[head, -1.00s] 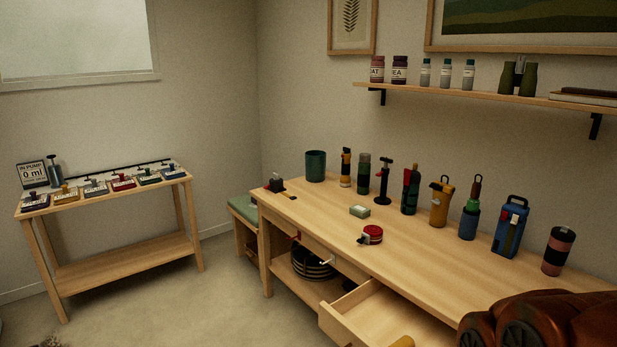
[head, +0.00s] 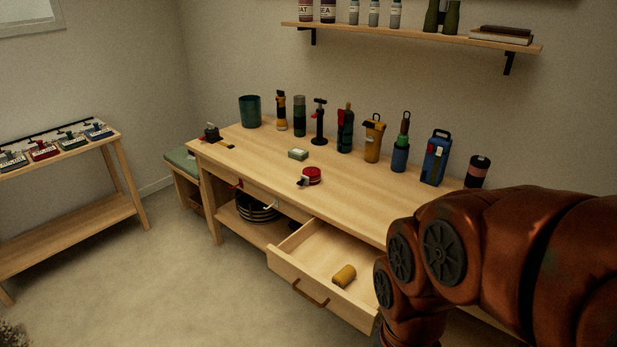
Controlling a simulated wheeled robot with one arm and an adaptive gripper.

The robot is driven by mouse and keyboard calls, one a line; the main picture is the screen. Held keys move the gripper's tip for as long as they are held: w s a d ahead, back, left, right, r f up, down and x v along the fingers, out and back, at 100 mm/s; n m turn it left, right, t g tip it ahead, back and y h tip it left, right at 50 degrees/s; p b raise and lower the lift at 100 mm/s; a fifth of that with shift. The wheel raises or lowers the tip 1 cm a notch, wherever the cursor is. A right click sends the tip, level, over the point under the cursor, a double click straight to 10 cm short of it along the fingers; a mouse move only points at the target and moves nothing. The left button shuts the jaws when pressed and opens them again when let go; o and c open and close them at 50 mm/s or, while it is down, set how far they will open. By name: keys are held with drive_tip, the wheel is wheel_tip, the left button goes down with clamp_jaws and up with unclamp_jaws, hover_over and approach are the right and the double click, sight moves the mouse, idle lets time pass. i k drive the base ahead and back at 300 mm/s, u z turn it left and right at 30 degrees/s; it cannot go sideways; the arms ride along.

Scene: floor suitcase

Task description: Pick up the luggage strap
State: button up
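A red round roll (head: 312,175) with a pale and dark end piece lies on the wooden bench top near its front edge. It looks like the coiled luggage strap, though it is small in view. A mustard-yellow rolled item (head: 344,275) lies inside the open drawer (head: 292,267); I cannot tell exactly what it is. My copper-coloured arm fills the lower right and hides the right end of the bench. My gripper is out of view.
Several upright bottles, torches and pumps, including a yellow one (head: 374,138) and a blue one (head: 436,158), line the back of the bench (head: 270,157). The pulled-out drawer juts over the floor. A low side table (head: 70,220) stands left.

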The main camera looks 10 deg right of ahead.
sight(311, 175)
drive_tip(key=u, duration=0.55)
drive_tip(key=i, duration=1.4)
drive_tip(key=z, duration=0.3)
